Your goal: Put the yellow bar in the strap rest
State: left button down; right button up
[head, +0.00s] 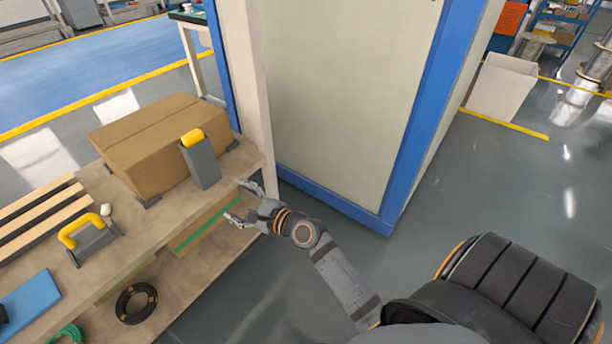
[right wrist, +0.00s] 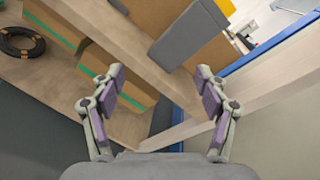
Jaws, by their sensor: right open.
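A yellow piece (head: 192,138) shows at the top of a tall grey upright holder (head: 201,164) on the workbench's near right corner. A second yellow, handle-shaped piece (head: 82,230) sits in a low grey rest (head: 93,244) further left. I cannot tell for certain which is the yellow bar or which is the strap rest. My right gripper (head: 239,202) is open and empty, beside the bench's right edge, below and right of the tall holder. In the right wrist view, the grey holder (right wrist: 188,38) is beyond the open fingers. My left gripper is not in view.
A cardboard box (head: 150,150) stands behind the tall holder. Wooden slats (head: 40,215) and a blue case (head: 30,302) lie on the bench (head: 140,232). A black coil (head: 136,304) lies on the lower shelf. A blue-framed cabinet (head: 345,80) stands close behind my right gripper.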

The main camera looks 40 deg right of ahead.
jog(key=s+d+f+n+g+h, duration=0.2)
jog(key=s+f+n+g, duration=0.3)
jog(key=s+f+n, duration=0.4)
jog(key=s+d+f+n+g+h, duration=0.2)
jog(key=s+d+f+n+g, duration=0.1)
jog(key=s+f+n, duration=0.7)
jog(key=s+n+g, duration=0.1)
jog(key=s+n, duration=0.3)
jog(key=s, duration=0.2)
jog(key=shift+s+d+f+n+g+h, duration=0.3)
jog(key=shift+n+g+h, duration=0.1)
